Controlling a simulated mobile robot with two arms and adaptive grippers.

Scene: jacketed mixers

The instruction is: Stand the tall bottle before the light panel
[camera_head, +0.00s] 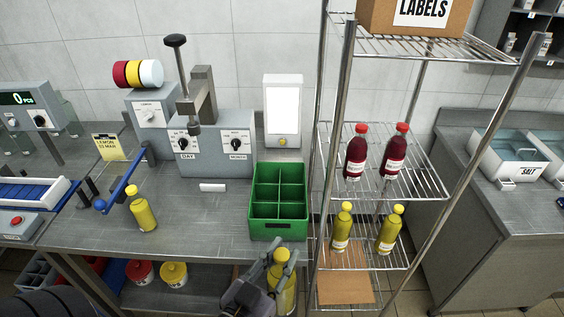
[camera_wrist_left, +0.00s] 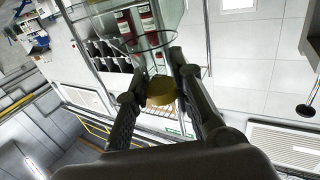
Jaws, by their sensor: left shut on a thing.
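My left gripper (camera_head: 276,270) is shut on a tall yellow bottle (camera_head: 284,298) with a yellow cap, in front of the green crate at the bottom of the head view. The bottle looks roughly upright, and its lower end is cut off by the frame. In the left wrist view its yellow cap (camera_wrist_left: 161,91) shows between the two fingers (camera_wrist_left: 168,75). The light panel (camera_head: 282,108), a bright white screen in a pale frame, stands at the back of the bench, right of the grey day/month machine. My right gripper is in neither view.
A green divided crate (camera_head: 279,202) lies between the bottle and the panel. A wire rack (camera_head: 388,184) with red and yellow bottles stands right of it. Another yellow bottle (camera_head: 143,213) and a small white block (camera_head: 212,187) are on the bench (camera_head: 200,225), whose front middle is clear.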

